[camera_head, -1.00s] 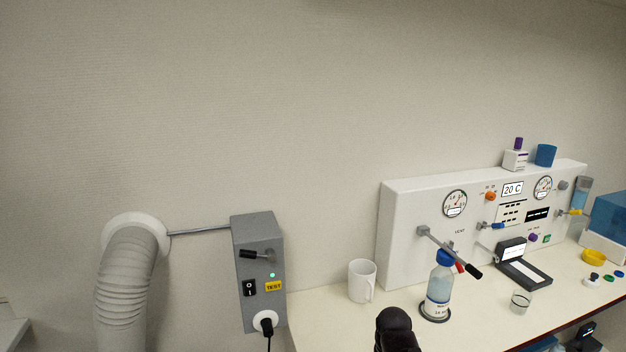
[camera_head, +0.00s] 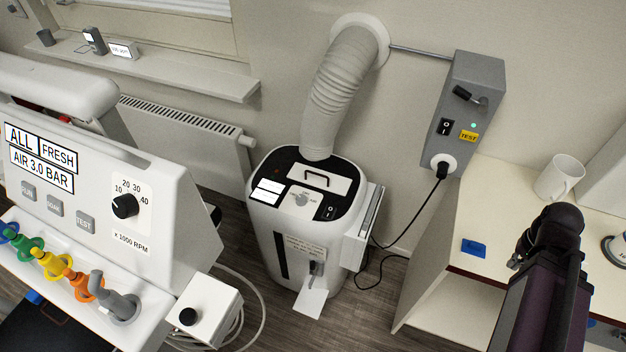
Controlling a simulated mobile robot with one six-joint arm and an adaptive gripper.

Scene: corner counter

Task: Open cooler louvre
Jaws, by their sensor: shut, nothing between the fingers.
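The cooler (camera_head: 262,225) is a white rounded floor unit with a black top panel, standing in the middle of the view. A ribbed hose (camera_head: 340,85) rises from its top to a wall collar. The top carries a dark handle (camera_head: 317,177), a dial (camera_head: 301,199) and a black switch (camera_head: 328,212). On its front are a dark vertical slot (camera_head: 281,256), a small lever (camera_head: 314,268) and a white flap or sheet (camera_head: 310,303) sticking out low down. Which part is the louvre, I cannot tell for sure. My arm shows at the right, over the counter side; no gripper fingers show.
A white machine (camera_head: 100,190) with coloured knobs fills the left foreground. A white counter (camera_head: 500,205) with a mug (camera_head: 559,177) and blue pad (camera_head: 473,248) stands right. A grey wall box (camera_head: 470,110) has a plugged black cable. Dark floor (camera_head: 370,310) is partly open before the cooler, with cables lying there.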

